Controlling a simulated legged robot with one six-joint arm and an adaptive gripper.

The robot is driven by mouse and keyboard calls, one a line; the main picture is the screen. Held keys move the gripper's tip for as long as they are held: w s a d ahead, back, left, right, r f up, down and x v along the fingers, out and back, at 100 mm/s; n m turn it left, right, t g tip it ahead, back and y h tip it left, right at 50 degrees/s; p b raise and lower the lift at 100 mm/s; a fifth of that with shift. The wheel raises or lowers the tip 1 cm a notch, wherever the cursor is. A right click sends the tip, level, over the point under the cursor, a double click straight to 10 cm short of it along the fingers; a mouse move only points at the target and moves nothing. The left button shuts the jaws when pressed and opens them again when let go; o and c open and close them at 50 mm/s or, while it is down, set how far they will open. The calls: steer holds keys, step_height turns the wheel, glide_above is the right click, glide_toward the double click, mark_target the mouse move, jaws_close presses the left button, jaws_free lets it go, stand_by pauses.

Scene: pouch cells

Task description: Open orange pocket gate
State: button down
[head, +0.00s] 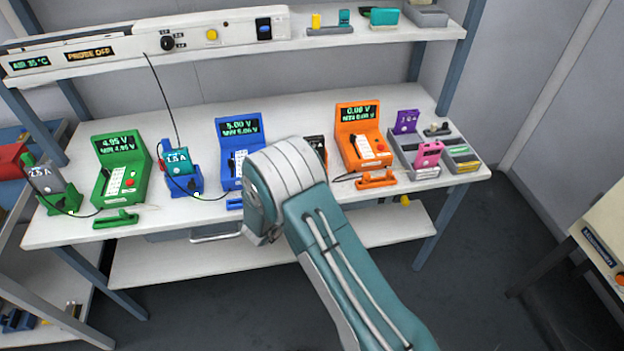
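An orange tester (362,137) with a display reading 0.00 V stands at the right part of the white bench. A low orange bar-shaped piece (376,180) lies in front of it, near the bench's front edge. A dark thing with a little orange (317,146) shows left of the tester, mostly covered by my arm; I cannot tell if it is the orange pocket, and no gate can be made out. My arm crosses the middle of the view. My gripper is not in view.
A green tester (121,167) and a blue tester (238,148) stand to the left, with a teal cell in a blue holder (183,181) between them. A grey tray (400,140) with purple and pink cells is at the right. A shelf (325,38) hangs above.

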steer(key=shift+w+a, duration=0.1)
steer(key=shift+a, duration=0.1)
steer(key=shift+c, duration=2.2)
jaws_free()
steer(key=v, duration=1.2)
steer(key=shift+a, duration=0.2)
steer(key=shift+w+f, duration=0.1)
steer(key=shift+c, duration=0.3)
